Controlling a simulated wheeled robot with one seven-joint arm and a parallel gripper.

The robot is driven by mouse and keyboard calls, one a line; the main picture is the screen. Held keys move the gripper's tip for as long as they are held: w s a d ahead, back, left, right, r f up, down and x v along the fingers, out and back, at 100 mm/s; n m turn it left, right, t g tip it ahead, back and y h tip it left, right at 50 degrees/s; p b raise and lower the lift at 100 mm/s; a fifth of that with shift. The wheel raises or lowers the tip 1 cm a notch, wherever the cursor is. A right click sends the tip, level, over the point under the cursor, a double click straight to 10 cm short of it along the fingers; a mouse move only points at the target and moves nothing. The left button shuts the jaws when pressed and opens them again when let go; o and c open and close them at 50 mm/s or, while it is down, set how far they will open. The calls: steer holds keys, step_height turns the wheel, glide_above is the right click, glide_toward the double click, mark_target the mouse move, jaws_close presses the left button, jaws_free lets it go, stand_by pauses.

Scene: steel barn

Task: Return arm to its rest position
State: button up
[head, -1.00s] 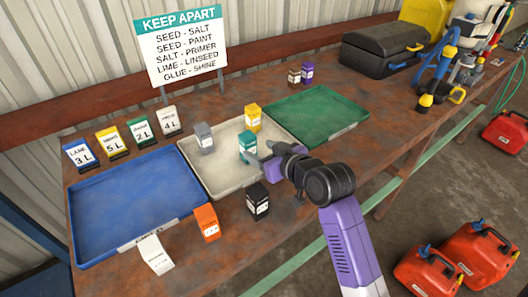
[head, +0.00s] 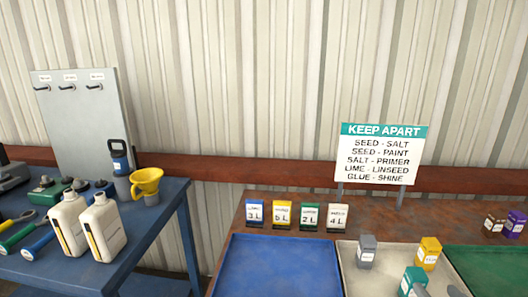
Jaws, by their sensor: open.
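Only the tips of my gripper (head: 438,291) show, at the bottom edge on the right in the head view. Its jaws are open, close beside a teal box (head: 413,279) in the pale tray (head: 357,285). The teal box is cut by the picture's lower edge. The rest of my arm is out of view.
A blue tray (head: 277,266) and a green tray (head: 495,268) flank the pale tray, which also holds a grey box (head: 366,251) and a yellow box (head: 428,253). A KEEP APART sign (head: 382,153) stands behind. A blue table (head: 150,240) with white bottles (head: 68,226) is left.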

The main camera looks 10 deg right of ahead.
steer(key=s+a+f+n+t+y, duration=0.1)
steer(key=s+a+n+t+y, duration=0.1)
steer(key=s+a, duration=1.8)
steer(key=s+t, duration=0.1)
steer(key=s, duration=0.2)
steer(key=shift+s+f+n+y, duration=0.25)
steer(key=shift+s+n+y, duration=0.05)
steer(key=shift+y, duration=0.1)
steer(key=s+a+f, duration=0.1)
steer(key=s, duration=0.1)
steer(key=s+a+f+g+y, duration=0.1)
steer(key=s, duration=0.1)
steer(key=s+a+n+g, duration=0.1)
steer(key=s, duration=0.1)
steer(key=shift+s+f+y, duration=0.15)
steer(key=shift+f+y, duration=0.25)
steer(key=shift+c, duration=0.2)
